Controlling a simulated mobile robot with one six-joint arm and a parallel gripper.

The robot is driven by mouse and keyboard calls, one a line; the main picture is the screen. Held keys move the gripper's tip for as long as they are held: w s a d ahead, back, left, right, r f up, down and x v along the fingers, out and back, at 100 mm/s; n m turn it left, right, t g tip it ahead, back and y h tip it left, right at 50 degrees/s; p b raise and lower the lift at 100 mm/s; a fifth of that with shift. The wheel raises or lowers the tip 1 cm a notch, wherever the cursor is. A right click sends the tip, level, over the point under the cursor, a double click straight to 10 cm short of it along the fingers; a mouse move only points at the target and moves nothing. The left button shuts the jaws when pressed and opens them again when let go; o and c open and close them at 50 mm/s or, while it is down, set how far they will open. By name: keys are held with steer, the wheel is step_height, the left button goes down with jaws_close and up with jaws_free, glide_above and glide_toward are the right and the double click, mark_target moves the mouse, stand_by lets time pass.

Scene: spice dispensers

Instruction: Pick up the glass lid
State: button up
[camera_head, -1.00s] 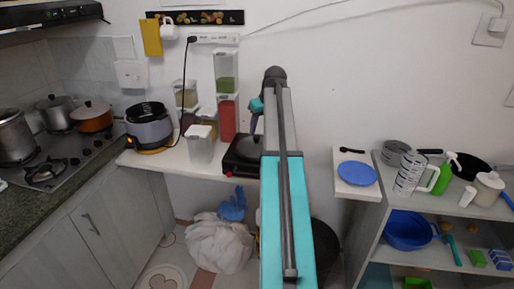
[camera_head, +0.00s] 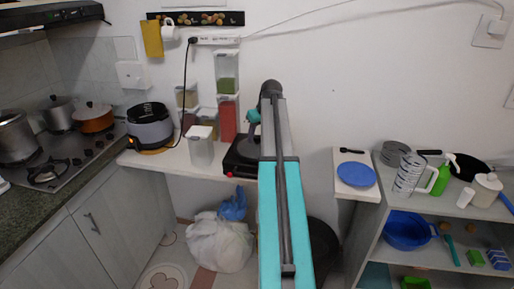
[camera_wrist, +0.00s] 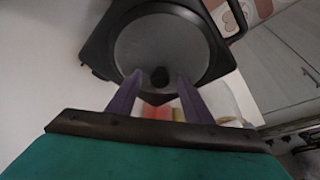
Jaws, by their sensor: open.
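The glass lid (camera_wrist: 165,45) shows in the wrist view as a round grey disc with a dark knob (camera_wrist: 160,77) near its lower edge in the picture. It lies over a black square hot plate (camera_wrist: 97,50). My gripper (camera_wrist: 158,78) is open, with one purple finger on each side of the knob in the picture. I cannot tell whether the fingers touch the knob or are still above it. In the head view the hot plate (camera_head: 240,158) stands on the white counter, partly behind my arm. The lid cannot be made out there.
A clear container (camera_head: 201,148) and a red spice dispenser (camera_head: 228,122) stand left of the hot plate. A rice cooker (camera_head: 150,126) is further left. A blue plate (camera_head: 356,174) lies on the shelf at right. The wall is close behind the counter.

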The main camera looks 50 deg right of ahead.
steer(key=shift+w+f, duration=0.15)
steer(key=shift+f, duration=0.25)
jaws_close()
stand_by(0.4)
